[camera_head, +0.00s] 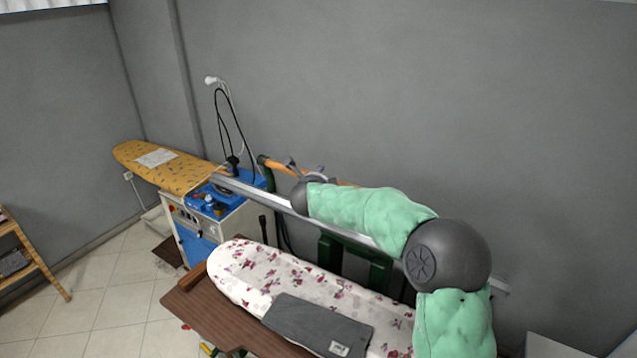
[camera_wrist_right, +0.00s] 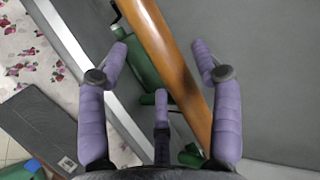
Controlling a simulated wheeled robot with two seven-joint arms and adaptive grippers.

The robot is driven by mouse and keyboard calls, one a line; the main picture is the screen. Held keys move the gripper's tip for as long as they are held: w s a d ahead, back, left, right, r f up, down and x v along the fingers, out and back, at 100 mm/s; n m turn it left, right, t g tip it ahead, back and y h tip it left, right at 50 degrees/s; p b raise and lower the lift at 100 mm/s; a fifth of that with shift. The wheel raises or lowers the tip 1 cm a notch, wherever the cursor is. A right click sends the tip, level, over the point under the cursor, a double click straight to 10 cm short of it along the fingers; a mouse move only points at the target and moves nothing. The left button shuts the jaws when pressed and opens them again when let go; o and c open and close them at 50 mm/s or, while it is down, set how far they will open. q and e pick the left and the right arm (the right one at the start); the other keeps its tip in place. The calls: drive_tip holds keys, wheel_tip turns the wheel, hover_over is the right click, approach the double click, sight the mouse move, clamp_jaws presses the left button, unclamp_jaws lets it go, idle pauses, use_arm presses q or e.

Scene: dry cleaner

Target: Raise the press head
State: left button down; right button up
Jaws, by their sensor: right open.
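The press head shows as a long silver bar (camera_head: 250,191) along the back side of the floral press board (camera_head: 240,262); my right arm hides part of it. The bar also shows in the right wrist view (camera_wrist_right: 65,42). An orange-brown handle bar (camera_head: 271,164) runs behind it on a dark green frame (camera_head: 340,257). My right gripper (camera_head: 305,171) is open, with its purple fingers on either side of the handle. In the right wrist view the handle (camera_wrist_right: 165,70) passes between the spread fingertips; contact cannot be told. My left gripper is not in view.
A grey folded cloth (camera_head: 318,326) lies on the floral board, above a brown wooden table (camera_head: 205,308). A yellow ironing board (camera_head: 165,168) and a blue-topped station (camera_head: 200,232) stand at back left. A grey wall is close behind the press.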

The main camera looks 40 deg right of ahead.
drive_tip(key=v, duration=0.9)
drive_tip(key=shift+r, duration=0.15)
drive_tip(key=shift+s+a, duration=0.1)
